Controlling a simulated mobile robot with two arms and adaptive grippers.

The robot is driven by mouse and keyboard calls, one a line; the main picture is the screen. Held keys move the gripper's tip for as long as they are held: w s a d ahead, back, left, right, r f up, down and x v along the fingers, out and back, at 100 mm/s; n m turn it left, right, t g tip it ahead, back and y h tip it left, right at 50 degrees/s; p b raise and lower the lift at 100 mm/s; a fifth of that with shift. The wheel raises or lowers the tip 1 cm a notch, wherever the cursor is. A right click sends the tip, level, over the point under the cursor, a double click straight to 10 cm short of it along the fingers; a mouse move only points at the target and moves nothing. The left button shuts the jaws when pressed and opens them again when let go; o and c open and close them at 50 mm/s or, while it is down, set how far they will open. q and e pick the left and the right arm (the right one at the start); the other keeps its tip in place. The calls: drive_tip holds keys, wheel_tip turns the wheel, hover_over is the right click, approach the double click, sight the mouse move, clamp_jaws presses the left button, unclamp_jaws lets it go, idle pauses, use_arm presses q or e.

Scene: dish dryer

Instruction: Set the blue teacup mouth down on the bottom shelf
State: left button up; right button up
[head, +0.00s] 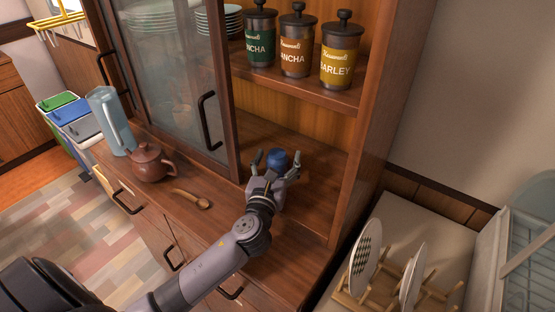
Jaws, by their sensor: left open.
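The blue teacup (277,158) is on the bottom shelf (312,200) of the open cabinet section, seen as a small rounded blue shape. My left gripper (274,168) reaches in from the lower left with its fingers spread, one on each side of the cup. The gripper is open. The palm and fingers hide the lower part of the cup, so I cannot tell for sure whether its mouth faces down or whether a finger touches it. My right gripper is not in view.
Several labelled canisters (296,45) stand on the shelf above. A glass door (170,70) is left of the opening. A brown teapot (149,163), wooden spoon (191,198) and blue pitcher (111,120) are on the counter. Plates (364,257) stand in a rack at lower right.

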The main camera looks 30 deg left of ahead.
use_arm(q)
drive_tip(key=f, duration=0.2)
drive_tip(key=s+f, duration=0.1)
drive_tip(key=shift+d+g, duration=0.3)
drive_tip(key=v, duration=0.3)
drive_tip(key=r+v, duration=0.1)
drive_tip(key=v, duration=0.5)
drive_tip(key=shift+s+a+r, duration=0.1)
drive_tip(key=shift+s+r, duration=0.2)
drive_tip(key=shift+r, duration=0.05)
drive_tip(key=shift+s+r, duration=0.3)
drive_tip(key=shift+s, duration=0.45)
